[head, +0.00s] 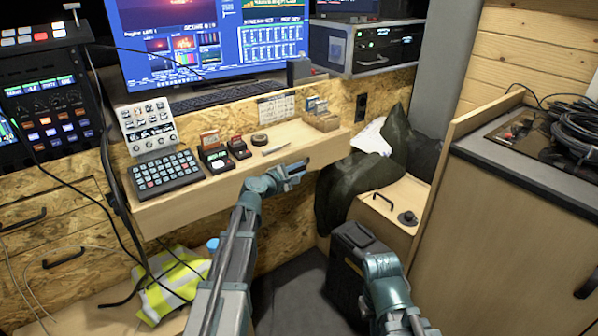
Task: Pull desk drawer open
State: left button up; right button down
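A dark jacket (352,187) hangs over a wooden box (392,205) to the right. A black case (347,265) stands by my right wrist. A yellow vest (172,284) lies at lower left, with cables above it. A wooden cabinet (500,235) bounds the right.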

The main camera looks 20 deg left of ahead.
pick_arm(q)
grip_shut()
jog(key=shift+s, duration=0.1)
dwell(1.3)
